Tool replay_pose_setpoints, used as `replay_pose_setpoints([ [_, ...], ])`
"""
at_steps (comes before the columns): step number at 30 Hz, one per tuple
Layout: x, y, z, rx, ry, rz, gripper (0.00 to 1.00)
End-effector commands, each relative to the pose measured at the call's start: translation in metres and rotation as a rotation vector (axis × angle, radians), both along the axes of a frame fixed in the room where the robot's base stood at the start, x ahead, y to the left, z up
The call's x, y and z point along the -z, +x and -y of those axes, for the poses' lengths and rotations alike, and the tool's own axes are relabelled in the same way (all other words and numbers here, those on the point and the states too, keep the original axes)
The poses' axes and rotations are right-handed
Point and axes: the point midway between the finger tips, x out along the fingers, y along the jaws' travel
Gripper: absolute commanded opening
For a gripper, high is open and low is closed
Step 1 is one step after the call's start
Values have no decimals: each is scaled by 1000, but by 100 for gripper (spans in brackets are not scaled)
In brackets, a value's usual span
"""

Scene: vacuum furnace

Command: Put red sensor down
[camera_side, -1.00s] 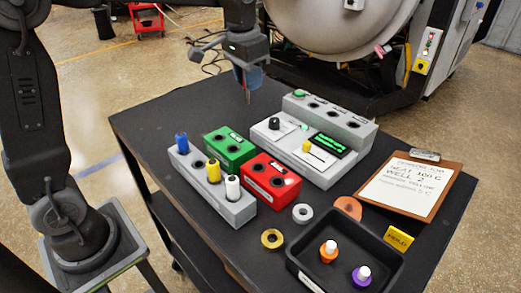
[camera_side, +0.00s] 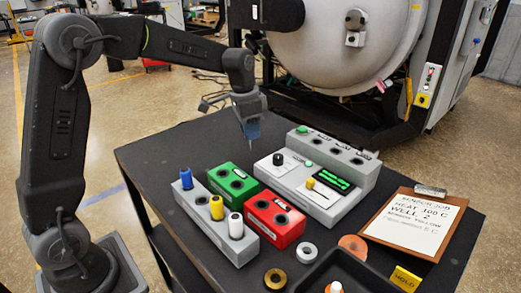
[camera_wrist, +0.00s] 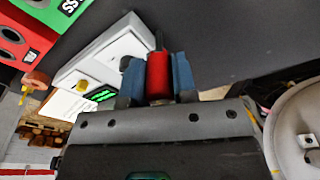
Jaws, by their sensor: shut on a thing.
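The red sensor (camera_wrist: 159,78) is a red cylinder with a thin dark tip. My gripper (camera_wrist: 158,70) is shut on it between two blue finger pads, one on each side. In the side view my gripper (camera_side: 251,130) points down above the back part of the black table, behind the grey control box. The sensor's red body is hidden by the fingers in that view. I cannot tell its exact height above the table.
A grey rack (camera_side: 218,229) holds blue, yellow and white sensors. A green block (camera_side: 232,180), a red block (camera_side: 274,218) and the control box (camera_side: 330,212) stand nearby. A black tray (camera_side: 370,275) and a clipboard (camera_side: 372,238) lie at the right. The table's back left (camera_side: 165,150) is clear.

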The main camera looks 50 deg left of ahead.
Motion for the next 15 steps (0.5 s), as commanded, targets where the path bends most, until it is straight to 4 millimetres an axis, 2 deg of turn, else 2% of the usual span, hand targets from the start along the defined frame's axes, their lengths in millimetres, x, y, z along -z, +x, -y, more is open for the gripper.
replay_pose_setpoints([
  [3,11,9,16,2,0,-1,3],
  [6,15,13,21,0,0,0,3],
  [8,17,13,23,-1,0,0,3],
  [15,49,13,22,-2,0,-1,3],
])
